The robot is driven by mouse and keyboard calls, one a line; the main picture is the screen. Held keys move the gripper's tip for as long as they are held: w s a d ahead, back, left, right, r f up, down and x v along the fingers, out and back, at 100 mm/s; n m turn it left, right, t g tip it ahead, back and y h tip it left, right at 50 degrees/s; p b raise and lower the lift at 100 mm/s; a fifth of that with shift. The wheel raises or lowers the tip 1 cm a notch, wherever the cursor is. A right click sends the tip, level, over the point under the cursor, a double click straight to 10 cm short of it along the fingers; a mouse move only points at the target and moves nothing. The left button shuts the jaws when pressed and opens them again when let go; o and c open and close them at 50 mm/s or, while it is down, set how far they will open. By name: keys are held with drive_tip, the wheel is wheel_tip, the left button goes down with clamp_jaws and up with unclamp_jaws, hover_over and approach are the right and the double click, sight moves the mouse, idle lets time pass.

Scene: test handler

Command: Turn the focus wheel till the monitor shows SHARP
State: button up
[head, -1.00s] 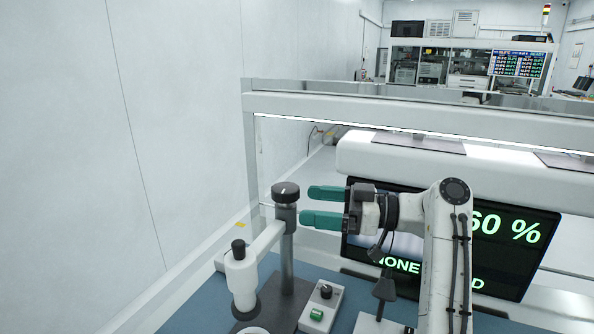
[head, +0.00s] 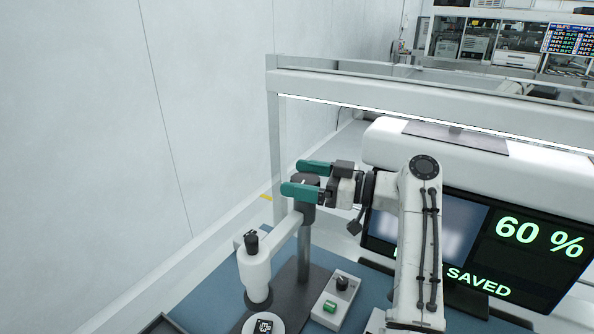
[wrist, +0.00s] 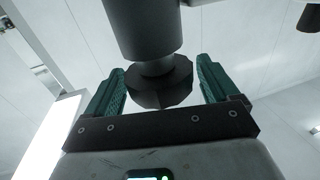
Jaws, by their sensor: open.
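The dark focus wheel (head: 308,181) tops a grey post and is partly hidden by my gripper in the head view. In the wrist view the wheel (wrist: 160,90) lies between the two green fingers, with a gap on each side. My gripper (head: 293,176) is open around it, its fingers reaching past it on either side. The monitor (head: 540,238) reads 60 %, with SAVED below; my arm hides part of that line and some of the blurred grey picture.
A white scope tube with a black knob (head: 251,240) hangs from an arm on the post, above a round stage (head: 263,324). A control box (head: 336,298) with a black knob and green button stands right of the post. A frame bar (head: 430,104) crosses behind.

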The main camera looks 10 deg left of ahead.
drive_tip(key=shift+a, duration=0.7)
drive_tip(key=shift+c, duration=0.4)
drive_tip(key=c, duration=0.9)
